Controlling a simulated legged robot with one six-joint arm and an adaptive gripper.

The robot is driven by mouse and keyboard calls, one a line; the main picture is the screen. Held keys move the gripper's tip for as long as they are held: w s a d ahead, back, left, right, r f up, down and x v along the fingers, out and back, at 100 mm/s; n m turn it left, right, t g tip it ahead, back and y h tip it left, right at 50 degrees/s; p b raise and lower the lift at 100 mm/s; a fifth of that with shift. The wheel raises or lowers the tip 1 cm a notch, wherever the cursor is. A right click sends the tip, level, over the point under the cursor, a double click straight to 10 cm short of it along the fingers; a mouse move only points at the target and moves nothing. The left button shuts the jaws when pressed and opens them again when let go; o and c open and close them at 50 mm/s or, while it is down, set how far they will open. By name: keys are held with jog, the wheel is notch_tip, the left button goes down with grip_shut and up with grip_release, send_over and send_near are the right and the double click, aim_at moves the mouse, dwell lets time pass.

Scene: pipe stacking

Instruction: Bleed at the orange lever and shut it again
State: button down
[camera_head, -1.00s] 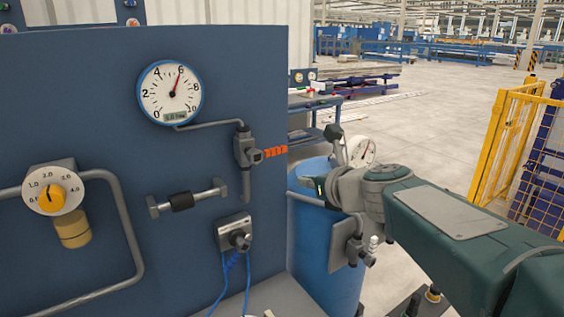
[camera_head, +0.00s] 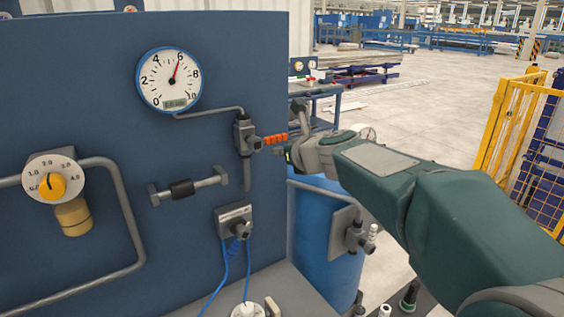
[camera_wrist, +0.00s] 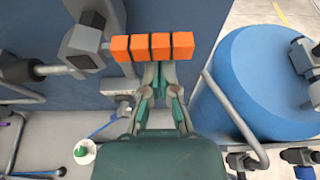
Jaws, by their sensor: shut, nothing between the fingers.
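The orange lever (camera_head: 276,139) sticks out to the right from a grey valve (camera_head: 247,137) near the panel's right edge. In the wrist view the lever (camera_wrist: 150,47) lies crosswise as a row of orange blocks, with the grey valve (camera_wrist: 84,45) at its left. My gripper (camera_head: 283,152) is just below and right of the lever's outer end. In the wrist view my gripper's fingertips (camera_wrist: 160,72) are together right at the lever's near edge, with nothing between them. Whether they touch it I cannot tell. The round gauge (camera_head: 170,80) above points near 6.
A yellow-knobbed dial (camera_head: 52,185) and bent pipes are on the panel's left. A blue tank (camera_head: 325,240) stands right of the panel, below my arm. It also fills the right of the wrist view (camera_wrist: 265,85). A yellow fence (camera_head: 500,125) stands farther right.

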jog(key=shift+r, duration=0.3)
jog(key=shift+d+r+n+h, duration=0.1)
jog(key=shift+r+n+h, duration=0.3)
jog(key=shift+n, duration=0.3)
dwell(0.4)
jog(key=shift+r+n+t, duration=0.5)
jog(key=shift+n, duration=0.1)
jog(key=s+a+r+n+t+h, duration=0.2)
jog(key=a+r+n+t, duration=0.1)
jog(key=n, duration=0.9)
jog(key=shift+a+r+t+h, duration=0.2)
jog(key=shift+r+t+h, duration=0.1)
jog(key=shift+r+t, duration=0.7)
jog(key=shift+s+r, duration=0.1)
jog(key=shift+r, duration=0.05)
dwell(1.1)
